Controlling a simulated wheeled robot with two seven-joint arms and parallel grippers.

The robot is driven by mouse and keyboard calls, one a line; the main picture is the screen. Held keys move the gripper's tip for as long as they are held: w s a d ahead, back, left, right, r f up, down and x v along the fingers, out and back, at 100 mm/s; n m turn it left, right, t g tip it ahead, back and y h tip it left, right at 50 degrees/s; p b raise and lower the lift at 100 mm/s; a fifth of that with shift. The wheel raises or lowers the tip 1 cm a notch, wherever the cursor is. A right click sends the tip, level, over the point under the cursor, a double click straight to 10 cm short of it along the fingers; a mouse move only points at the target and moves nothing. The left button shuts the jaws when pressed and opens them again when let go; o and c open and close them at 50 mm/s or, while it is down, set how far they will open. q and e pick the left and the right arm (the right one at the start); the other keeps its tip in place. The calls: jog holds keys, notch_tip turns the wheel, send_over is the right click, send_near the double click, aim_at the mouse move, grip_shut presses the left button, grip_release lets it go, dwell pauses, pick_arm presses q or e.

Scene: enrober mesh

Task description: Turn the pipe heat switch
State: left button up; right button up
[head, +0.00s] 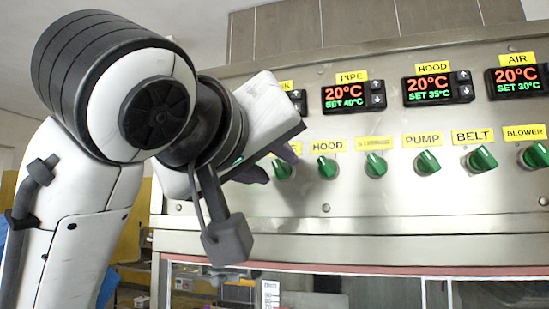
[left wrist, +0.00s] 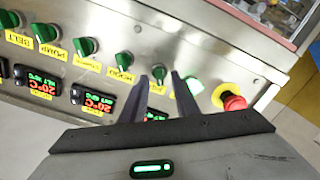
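The heat switches are green knobs in a row on a steel panel. A green knob (head: 282,168), left of the HOOD one, shows beside my left gripper (head: 271,163) in the head view; its label is mostly covered, and by its place it seems to be the pipe switch. In the left wrist view the two dark fingers (left wrist: 168,76) stand apart with nothing held between them. They point at the panel between the HOOD knob (left wrist: 124,58) and another green knob (left wrist: 193,85). Contact cannot be told. My right gripper is out of view.
The PIPE display (head: 353,95) reads 20°C, set 40°C. Knobs for PUMP (head: 428,162), BELT (head: 481,158) and BLOWER (head: 536,155) lie to the right. A red emergency button (left wrist: 233,102) sits beyond the last knob in the wrist view. Space before the right-hand knobs is clear.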

pick_arm(q)
jog(key=shift+w+d, duration=0.15)
jog(key=shift+w, duration=0.35)
grip_shut()
jog(key=m, duration=0.3)
jog(key=shift+d, duration=0.1)
jog(key=m, duration=0.2)
jog(key=shift+m+b, duration=0.3)
jog(key=shift+b, duration=0.05)
jog(key=m, duration=0.6)
jog(key=shift+d, duration=0.1)
jog(key=shift+m, duration=0.3)
